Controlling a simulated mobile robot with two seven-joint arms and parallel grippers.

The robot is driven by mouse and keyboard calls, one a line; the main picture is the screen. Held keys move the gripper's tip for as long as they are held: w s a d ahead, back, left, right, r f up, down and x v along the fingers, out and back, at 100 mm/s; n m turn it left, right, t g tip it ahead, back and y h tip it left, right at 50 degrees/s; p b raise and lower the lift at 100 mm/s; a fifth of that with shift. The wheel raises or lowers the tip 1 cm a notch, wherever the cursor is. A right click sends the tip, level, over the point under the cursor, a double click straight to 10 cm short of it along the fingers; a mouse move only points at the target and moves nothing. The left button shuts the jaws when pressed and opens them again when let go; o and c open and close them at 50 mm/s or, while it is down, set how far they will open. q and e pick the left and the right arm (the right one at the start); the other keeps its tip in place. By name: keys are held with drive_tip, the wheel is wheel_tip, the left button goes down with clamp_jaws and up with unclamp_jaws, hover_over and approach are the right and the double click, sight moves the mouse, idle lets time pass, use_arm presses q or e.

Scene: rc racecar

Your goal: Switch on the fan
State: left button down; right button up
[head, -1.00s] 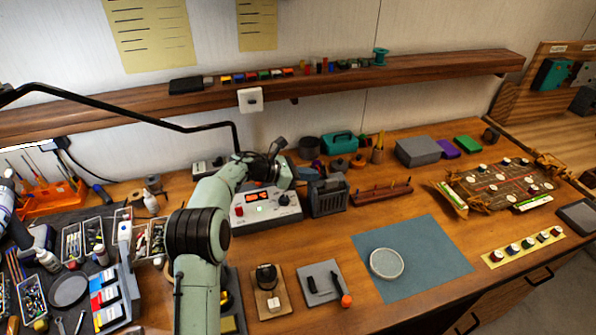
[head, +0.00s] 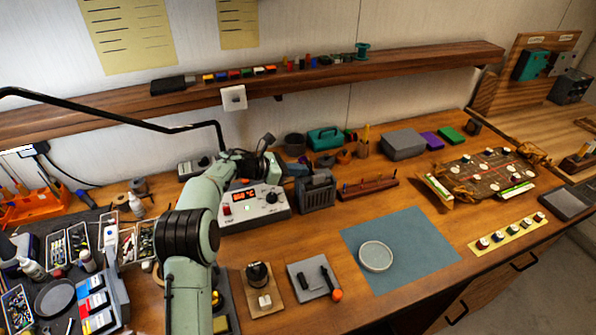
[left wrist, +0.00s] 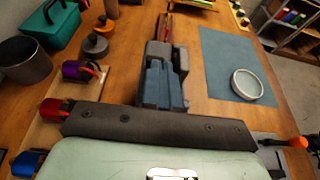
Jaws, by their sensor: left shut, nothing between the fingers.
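A dark grey slotted box (head: 317,192), which may be the fan, stands on the workbench right of the soldering station. I cannot make out its switch or whether it runs. A white switch plate (head: 233,97) is on the front edge of the shelf. My left gripper (head: 292,169) is just behind and left of the slotted box, partly hidden by my own arm. In the left wrist view its blue-grey fingers (left wrist: 160,85) are together and empty, in front of the dark box; I cannot tell whether they touch it. My right gripper is not in view.
The soldering station (head: 254,206) with a lit red display stands beside my forearm. A wooden rack (head: 367,188) is right of the box. A teal case (head: 325,138) and several spools stand behind. A blue mat (head: 410,240) with a round dish (head: 376,256) lies at the front.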

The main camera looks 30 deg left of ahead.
use_arm(q)
drive_tip(key=shift+w+d+r, duration=0.2)
drive_tip(key=shift+w+r, duration=0.05)
drive_tip(key=shift+r, duration=0.1)
idle(0.3)
drive_tip(key=shift+w+d+r, duration=0.25)
drive_tip(key=shift+r, duration=0.05)
drive_tip(key=shift+w+d+r, duration=0.4)
drive_tip(key=shift+w+d, duration=0.05)
drive_tip(key=shift+w, duration=0.15)
drive_tip(key=shift+r, duration=0.15)
drive_tip(key=shift+r, duration=0.65)
drive_tip(key=shift+s, duration=0.1)
